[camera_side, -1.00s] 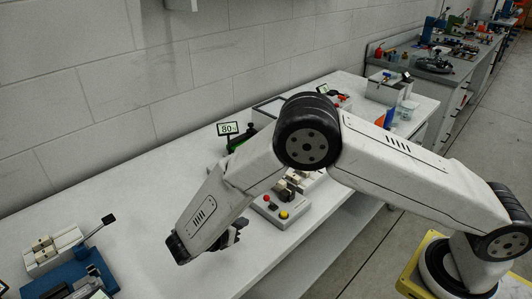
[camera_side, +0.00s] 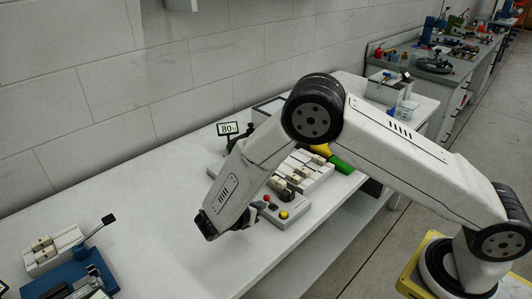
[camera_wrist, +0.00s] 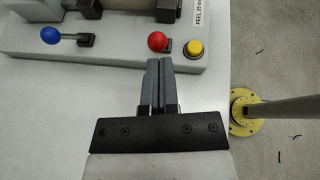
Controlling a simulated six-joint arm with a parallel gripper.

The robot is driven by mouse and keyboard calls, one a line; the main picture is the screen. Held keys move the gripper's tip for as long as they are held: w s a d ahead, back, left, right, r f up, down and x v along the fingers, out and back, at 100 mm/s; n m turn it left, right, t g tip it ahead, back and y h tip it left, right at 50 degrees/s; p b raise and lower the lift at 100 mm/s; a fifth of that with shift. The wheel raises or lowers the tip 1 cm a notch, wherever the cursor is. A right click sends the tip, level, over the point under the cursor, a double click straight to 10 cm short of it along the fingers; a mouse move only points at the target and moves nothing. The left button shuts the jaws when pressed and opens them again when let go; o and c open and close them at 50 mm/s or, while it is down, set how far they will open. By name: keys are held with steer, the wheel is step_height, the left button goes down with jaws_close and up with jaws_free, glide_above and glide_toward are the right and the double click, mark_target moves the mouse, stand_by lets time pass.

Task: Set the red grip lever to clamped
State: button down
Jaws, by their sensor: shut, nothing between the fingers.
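The red grip lever shows as a red ball knob (camera_wrist: 157,41) on the grey machine base in the wrist view, with a short dark stub beside it. In the side view the red knob (camera_side: 266,198) sits near the end of the base. My gripper (camera_wrist: 159,61) is shut and empty, its fingertips pointing at the machine just below the red knob in the picture; I cannot tell whether they touch it. In the side view my forearm mostly hides the gripper. The lever's setting is not clear.
A yellow button (camera_wrist: 194,49) sits right beside the red knob. A blue-knobbed lever (camera_wrist: 50,35) is further left on the same base. A display reading 80 (camera_side: 227,128) stands behind. A blue fixture (camera_side: 72,277) is at the bench's left; white bench between is clear.

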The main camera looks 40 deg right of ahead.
steer(key=shift+d+r+y, duration=0.4)
steer(key=shift+r+y, duration=0.05)
steer(key=shift+y, duration=0.25)
stand_by(0.4)
steer(key=shift+d+r+y, duration=0.55)
steer(key=shift+d+y, duration=0.15)
steer(key=shift+y, duration=0.4)
steer(key=d+y, duration=0.1)
steer(key=d+r+y, duration=0.1)
steer(key=y, duration=0.1)
steer(key=shift+d+m, duration=0.15)
steer(key=shift+m, duration=0.25)
steer(key=shift+d+y, duration=0.4)
steer(key=shift+y, duration=0.1)
steer(key=shift+r, duration=0.15)
steer(key=shift+r, duration=0.7)
steer(key=shift+a, duration=0.1)
